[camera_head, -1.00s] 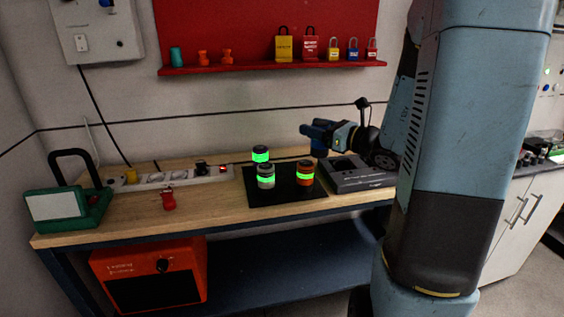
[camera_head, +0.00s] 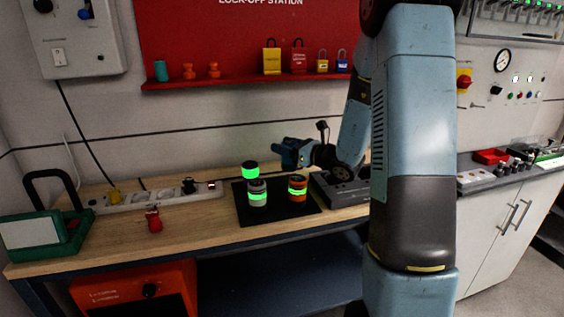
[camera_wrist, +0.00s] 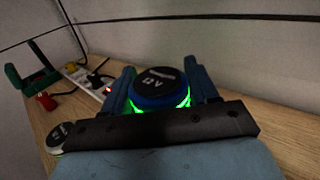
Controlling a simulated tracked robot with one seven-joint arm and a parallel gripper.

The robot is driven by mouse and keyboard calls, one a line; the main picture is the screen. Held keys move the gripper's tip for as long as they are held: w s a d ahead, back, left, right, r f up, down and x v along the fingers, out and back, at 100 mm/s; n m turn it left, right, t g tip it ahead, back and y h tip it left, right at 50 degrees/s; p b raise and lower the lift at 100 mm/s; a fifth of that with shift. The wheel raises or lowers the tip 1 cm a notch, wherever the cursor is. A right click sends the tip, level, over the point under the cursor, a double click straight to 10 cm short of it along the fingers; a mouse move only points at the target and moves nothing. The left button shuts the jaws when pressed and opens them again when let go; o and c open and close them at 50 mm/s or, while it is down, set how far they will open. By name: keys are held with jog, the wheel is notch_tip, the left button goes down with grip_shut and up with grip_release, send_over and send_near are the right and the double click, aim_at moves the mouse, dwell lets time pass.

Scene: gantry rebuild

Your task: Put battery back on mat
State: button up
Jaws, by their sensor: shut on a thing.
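A black mat (camera_head: 278,211) lies on the wooden bench. Several batteries with green glowing bands are in view: a dark-topped one (camera_head: 250,171) at the back left, a grey one (camera_head: 257,196) in front of it, and an orange one (camera_head: 297,189) to the right. My gripper (camera_head: 287,154) is behind and above the mat's back right part. In the wrist view its fingers are closed on the sides of a blue-rimmed battery (camera_wrist: 160,87) with a black top and green glow. The battery's lower part is hidden there. A grey-rimmed battery (camera_wrist: 60,133) shows at lower left.
A dark grey unit (camera_head: 345,192) stands right of the mat. A white power strip (camera_head: 150,199), a red knob-shaped object (camera_head: 153,221) and a green case (camera_head: 45,235) are to the left. The bench front edge is clear.

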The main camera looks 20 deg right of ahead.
jog(key=shift+w+a+f, duration=0.1)
jog(key=shift+w+f, duration=0.4)
jog(key=shift+f, duration=0.6)
jog(key=shift+w+a+f, duration=0.1)
jog(key=shift+w+f, duration=0.4)
jog(key=shift+f, duration=0.6)
jog(key=shift+w+a+f, duration=0.1)
jog(key=shift+w+f, duration=0.4)
jog(key=shift+f, duration=0.6)
jog(key=shift+f, duration=0.15)
jog(key=o, duration=1.5)
jog(key=shift+c, duration=0.2)
jog(key=shift+s+d, duration=0.15)
jog(key=v, duration=1.1)
jog(key=shift+s+d, duration=0.15)
jog(key=shift+s, duration=0.15)
